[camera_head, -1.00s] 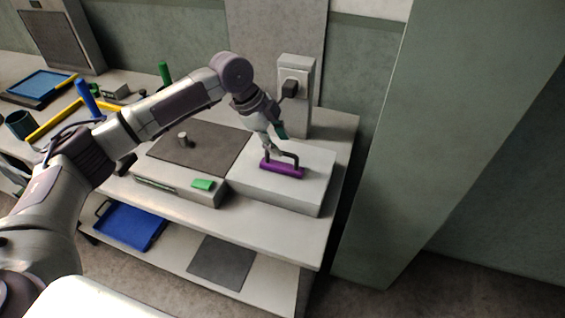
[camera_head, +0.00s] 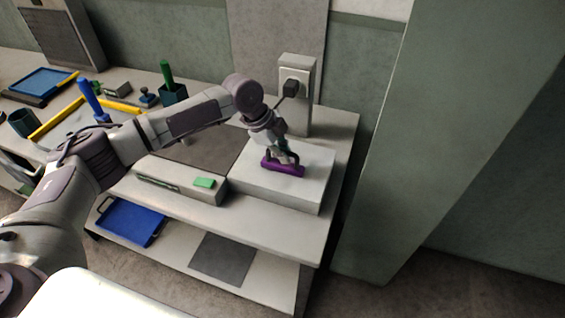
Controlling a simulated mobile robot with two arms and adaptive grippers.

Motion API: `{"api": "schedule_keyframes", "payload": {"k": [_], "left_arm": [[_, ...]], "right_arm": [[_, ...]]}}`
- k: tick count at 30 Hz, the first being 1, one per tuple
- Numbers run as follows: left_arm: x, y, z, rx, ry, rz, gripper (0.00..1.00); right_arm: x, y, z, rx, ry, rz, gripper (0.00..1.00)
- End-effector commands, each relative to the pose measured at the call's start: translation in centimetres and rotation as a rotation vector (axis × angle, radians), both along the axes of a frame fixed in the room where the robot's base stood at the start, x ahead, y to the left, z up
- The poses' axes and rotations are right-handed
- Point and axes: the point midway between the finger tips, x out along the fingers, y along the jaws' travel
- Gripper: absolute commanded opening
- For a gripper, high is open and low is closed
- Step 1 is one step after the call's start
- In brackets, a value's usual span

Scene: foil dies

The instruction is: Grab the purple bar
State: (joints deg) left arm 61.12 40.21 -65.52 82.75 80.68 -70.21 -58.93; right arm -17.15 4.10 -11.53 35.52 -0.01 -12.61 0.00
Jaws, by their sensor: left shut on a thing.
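The purple bar (camera_head: 284,169) is a short bar with a dark raised handle. It lies on the white block (camera_head: 265,192) at the right end of the workbench. My left gripper (camera_head: 290,160) reaches down onto it from above and is shut on it, at the handle. The fingers hide part of the handle. I cannot tell whether the bar touches the block or is slightly clear of it. My right gripper is not in view.
A power socket box (camera_head: 297,85) stands close behind. A blue tray (camera_head: 130,222) and a grey mat (camera_head: 222,259) lie on the lower shelf.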

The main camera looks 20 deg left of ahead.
Motion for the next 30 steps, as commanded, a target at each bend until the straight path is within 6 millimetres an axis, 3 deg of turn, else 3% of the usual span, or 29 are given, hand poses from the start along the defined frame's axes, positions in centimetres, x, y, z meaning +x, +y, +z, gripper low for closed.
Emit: {"api": "schedule_keyframes", "payload": {"k": [14, 22, 30], "left_arm": [[0.1, 0.0, 0.7, -0.002, -0.005, 0.001, 0.0], [0.2, -0.1, 4.3, -0.003, -0.009, -0.001, 0.0], [-6.0, -1.7, 7.7, -0.002, -0.008, -0.006, 0.0]], "right_arm": [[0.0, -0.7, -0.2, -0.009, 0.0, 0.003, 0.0], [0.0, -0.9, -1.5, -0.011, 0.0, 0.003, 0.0], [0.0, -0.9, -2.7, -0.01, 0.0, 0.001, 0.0]]}}
